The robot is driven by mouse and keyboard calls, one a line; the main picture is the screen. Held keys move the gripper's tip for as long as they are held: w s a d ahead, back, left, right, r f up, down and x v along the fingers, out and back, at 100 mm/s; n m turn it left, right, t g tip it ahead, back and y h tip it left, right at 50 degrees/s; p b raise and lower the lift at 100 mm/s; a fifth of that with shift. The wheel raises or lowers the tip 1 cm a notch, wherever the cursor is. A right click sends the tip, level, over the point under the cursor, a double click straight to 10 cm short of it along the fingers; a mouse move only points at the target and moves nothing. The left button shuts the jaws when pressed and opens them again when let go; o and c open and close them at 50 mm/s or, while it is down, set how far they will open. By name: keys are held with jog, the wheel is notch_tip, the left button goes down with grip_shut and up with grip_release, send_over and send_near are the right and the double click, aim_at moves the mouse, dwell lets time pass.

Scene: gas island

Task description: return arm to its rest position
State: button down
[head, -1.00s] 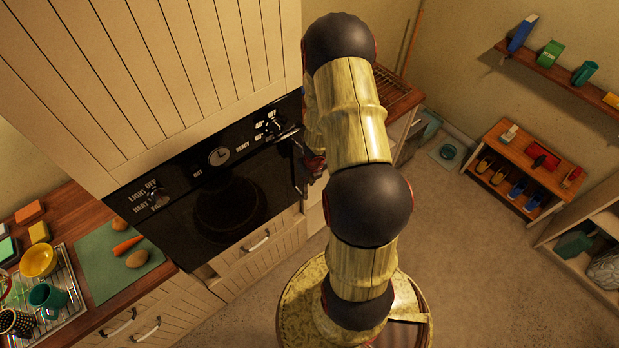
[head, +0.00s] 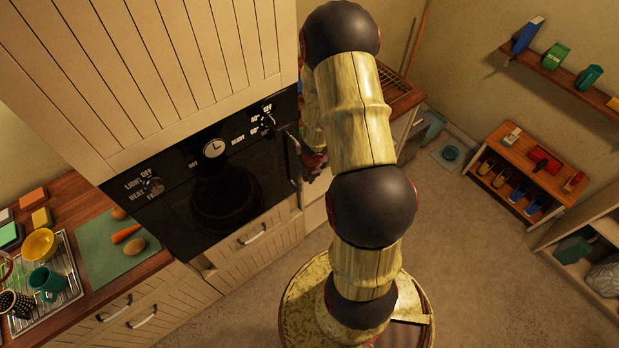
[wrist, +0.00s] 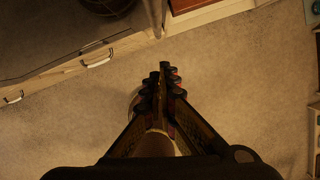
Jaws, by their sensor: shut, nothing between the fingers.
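My gripper shows in the wrist view (wrist: 166,72) with its dark fingers together and nothing between them, over bare floor. In the head view my yellow and black arm rises in front of the camera and hides most of the gripper; only a small dark reddish part (head: 313,160) shows beside the oven's right edge. The black built-in oven (head: 222,185) has its door closed. A clock (head: 214,148) and knobs sit on its panel. The left knob (head: 153,186) is clear of my arm. The right knob (head: 266,123) is close left of the arm.
A wooden counter at left holds a green board (head: 105,250) with vegetables and a dish rack (head: 52,300). Drawers are below the oven. A shoe rack (head: 528,170) and a wall shelf (head: 570,72) stand at right. The floor (head: 470,270) between is clear.

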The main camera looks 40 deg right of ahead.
jog(key=p+v, duration=0.3)
jog(key=v, duration=0.4)
jog(key=shift+s, duration=0.15)
jog(key=shift+d, duration=0.1)
